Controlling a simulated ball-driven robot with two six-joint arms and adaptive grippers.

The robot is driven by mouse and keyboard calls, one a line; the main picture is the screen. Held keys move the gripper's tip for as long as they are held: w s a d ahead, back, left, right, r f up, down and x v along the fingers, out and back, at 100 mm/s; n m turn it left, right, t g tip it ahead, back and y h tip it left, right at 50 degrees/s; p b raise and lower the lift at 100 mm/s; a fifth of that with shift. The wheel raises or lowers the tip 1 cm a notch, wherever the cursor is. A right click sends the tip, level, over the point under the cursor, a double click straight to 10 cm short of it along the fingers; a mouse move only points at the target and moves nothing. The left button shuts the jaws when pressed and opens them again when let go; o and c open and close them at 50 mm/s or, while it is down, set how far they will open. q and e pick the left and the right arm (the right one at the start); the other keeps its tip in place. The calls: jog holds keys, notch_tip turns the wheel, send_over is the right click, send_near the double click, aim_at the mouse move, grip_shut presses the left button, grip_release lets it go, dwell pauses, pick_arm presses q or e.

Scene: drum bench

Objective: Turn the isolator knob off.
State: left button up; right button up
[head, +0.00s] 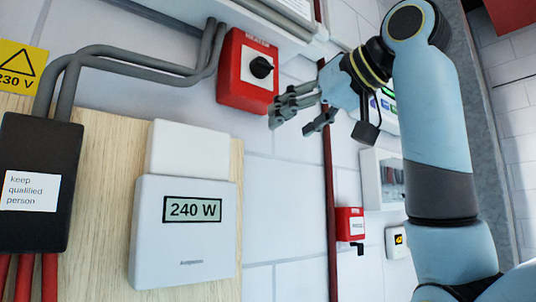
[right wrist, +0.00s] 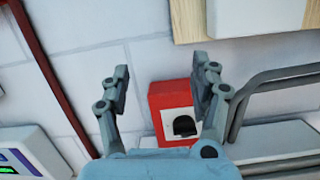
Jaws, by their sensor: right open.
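The isolator is a red box (head: 234,90) on the tiled wall in the upper middle of the head view. Its black knob (head: 261,67) sits on a pale plate on the front face. My right gripper (head: 276,112) is open and empty, just right of and below the box. In the right wrist view the red box (right wrist: 157,101) and black knob (right wrist: 184,126) show between and beyond the open fingers (right wrist: 165,76). The fingers appear apart from the knob. My left gripper is not seen.
A white meter (head: 160,240) reading 240 W and a black box (head: 35,150) hang on a wooden board (head: 100,115) at left. A smaller red box (head: 349,222) is lower right. Bare tiled wall lies below the isolator.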

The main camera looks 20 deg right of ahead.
aim_at(267, 62)
jog(key=s+r+n+t+p, duration=0.1)
jog(key=s+r, duration=0.2)
jog(key=r, duration=0.4)
jog(key=s+r+t+p, duration=0.1)
jog(key=s+r+t, duration=0.15)
jog(key=r, duration=0.35)
jog(key=shift+g+y, duration=0.35)
jog(key=shift+y, duration=0.15)
jog(key=p+x, duration=0.4)
jog(key=x, duration=0.6)
jog(key=shift+w+a, duration=0.1)
jog(key=shift+a, duration=0.2)
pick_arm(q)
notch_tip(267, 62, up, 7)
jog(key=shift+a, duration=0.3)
pick_arm(e)
jog(key=c, duration=1.1)
jog(key=shift+c, duration=0.2)
